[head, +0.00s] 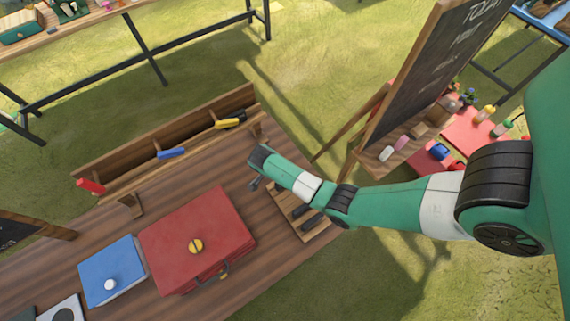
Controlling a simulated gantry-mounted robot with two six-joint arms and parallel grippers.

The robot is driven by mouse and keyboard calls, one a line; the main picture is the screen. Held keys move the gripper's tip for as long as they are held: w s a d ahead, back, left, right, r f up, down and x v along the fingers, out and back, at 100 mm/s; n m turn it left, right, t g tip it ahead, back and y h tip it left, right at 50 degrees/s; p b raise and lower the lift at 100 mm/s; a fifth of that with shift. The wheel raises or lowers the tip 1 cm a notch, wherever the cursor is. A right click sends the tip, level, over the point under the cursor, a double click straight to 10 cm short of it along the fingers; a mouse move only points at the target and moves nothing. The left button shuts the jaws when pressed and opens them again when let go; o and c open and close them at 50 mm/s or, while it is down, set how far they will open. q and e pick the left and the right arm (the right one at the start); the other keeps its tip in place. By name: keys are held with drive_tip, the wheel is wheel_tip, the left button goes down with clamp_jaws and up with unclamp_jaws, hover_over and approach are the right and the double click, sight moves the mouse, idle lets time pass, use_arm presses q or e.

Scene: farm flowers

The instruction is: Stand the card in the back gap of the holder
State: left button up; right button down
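My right arm comes in from the right, and its gripper (255,184) hangs over the table near the right end of the red case. Its fingers are small and dark, and I cannot tell whether they are open or hold anything. A slatted wooden piece with dark bars (306,219) lies partly under my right arm; it may be the holder, but its gaps are not clear. I cannot make out a card for certain. My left gripper is not in view.
On the wooden table (185,195) are a red case (190,225) with a yellow knob and a blue box (113,266) with a white knob. A long wooden trough (120,165) with coloured-handled tools runs along the back. A chalkboard (430,70) stands behind, right.

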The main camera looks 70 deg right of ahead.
drive_tip(key=shift+a+f, duration=0.3)
drive_tip(key=shift+f, duration=0.3)
drive_tip(key=shift+r, duration=0.15)
drive_tip(key=shift+f, duration=0.25)
drive_tip(key=c, duration=0.8)
unclamp_jaws()
drive_tip(key=shift+r, duration=0.15)
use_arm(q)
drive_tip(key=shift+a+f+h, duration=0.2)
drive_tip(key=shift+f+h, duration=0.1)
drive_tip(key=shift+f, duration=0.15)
